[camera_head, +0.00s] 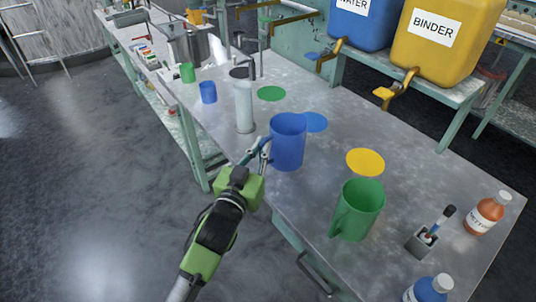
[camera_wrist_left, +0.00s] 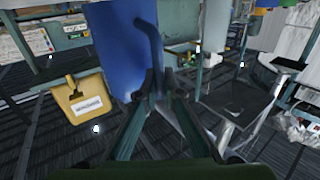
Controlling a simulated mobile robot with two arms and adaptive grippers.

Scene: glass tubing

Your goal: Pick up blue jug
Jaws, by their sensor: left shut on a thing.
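The blue jug (camera_head: 288,142) stands upright at the front edge of the metal table (camera_head: 415,150), its handle towards the left. My left gripper (camera_head: 262,148) is at the jug's handle side and is shut on the handle. In the left wrist view the jug (camera_wrist_left: 115,45) fills the upper middle, with its handle (camera_wrist_left: 152,40) running down between the fingers of my left gripper (camera_wrist_left: 157,85). I cannot tell whether the jug touches the table or is slightly above it. My right gripper is not in view.
A large green jug (camera_head: 358,209) stands to the right. A clear cylinder (camera_head: 244,106) stands left of the blue jug. Smaller blue (camera_head: 208,92) and green (camera_head: 187,72) cups stand farther back. Bottles (camera_head: 485,213) and a brush holder (camera_head: 424,240) are at the right. The yellow disc (camera_head: 365,162) lies flat.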

